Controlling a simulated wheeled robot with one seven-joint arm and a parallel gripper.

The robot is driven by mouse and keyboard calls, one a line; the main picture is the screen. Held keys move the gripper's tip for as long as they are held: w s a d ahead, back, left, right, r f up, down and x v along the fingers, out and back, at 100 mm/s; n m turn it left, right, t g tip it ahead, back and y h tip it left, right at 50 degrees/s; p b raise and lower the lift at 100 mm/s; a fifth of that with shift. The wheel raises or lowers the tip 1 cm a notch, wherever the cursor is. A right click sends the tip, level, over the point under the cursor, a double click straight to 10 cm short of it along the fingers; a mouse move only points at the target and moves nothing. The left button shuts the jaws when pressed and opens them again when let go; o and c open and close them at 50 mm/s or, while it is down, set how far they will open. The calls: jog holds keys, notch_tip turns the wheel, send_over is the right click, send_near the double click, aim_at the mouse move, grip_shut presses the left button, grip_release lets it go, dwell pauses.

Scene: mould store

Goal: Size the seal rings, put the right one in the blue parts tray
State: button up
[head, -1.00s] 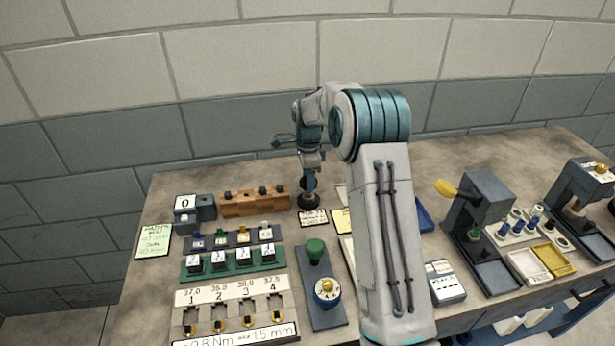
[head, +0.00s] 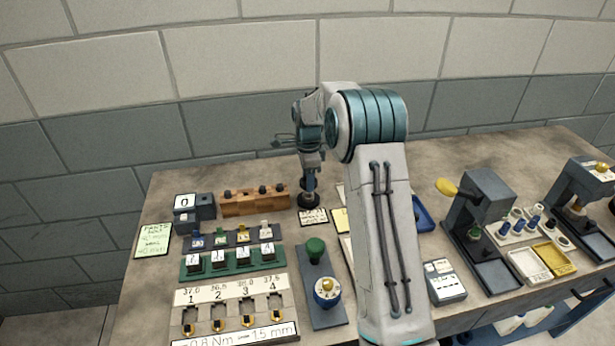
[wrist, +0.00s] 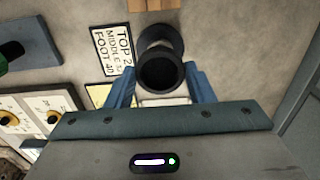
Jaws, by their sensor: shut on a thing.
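My gripper (head: 309,183) is low over the back of the bench, near the wall. In the wrist view my gripper (wrist: 161,76) has its blue fingers on both sides of a round black ring-like piece (wrist: 161,93) with a dark centre, and is shut on it. A black round stand (wrist: 158,36) shows just behind this piece; whether they touch is unclear. A card (wrist: 113,47) beside it reads TOP, MIDDLE and FOOT with numbers. A blue tray (head: 424,216) shows to the right of my arm, partly hidden by it.
A wooden rack (head: 250,202) with several dark knobs stands left of my gripper. Coloured racks and a numbered board (head: 235,293) lie in front of it. A green-knobbed device (head: 316,272) is nearer. Grey presses (head: 482,206) stand at right. The wall is close behind.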

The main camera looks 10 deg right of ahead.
jog(key=shift+f+b, duration=0.4)
jog(key=shift+f, duration=0.1)
dwell(0.4)
jog(key=o, duration=1.4)
jog(key=shift+r+p, duration=2.35)
jog(key=shift+r, duration=1.45)
jog(key=shift+s, duration=0.1)
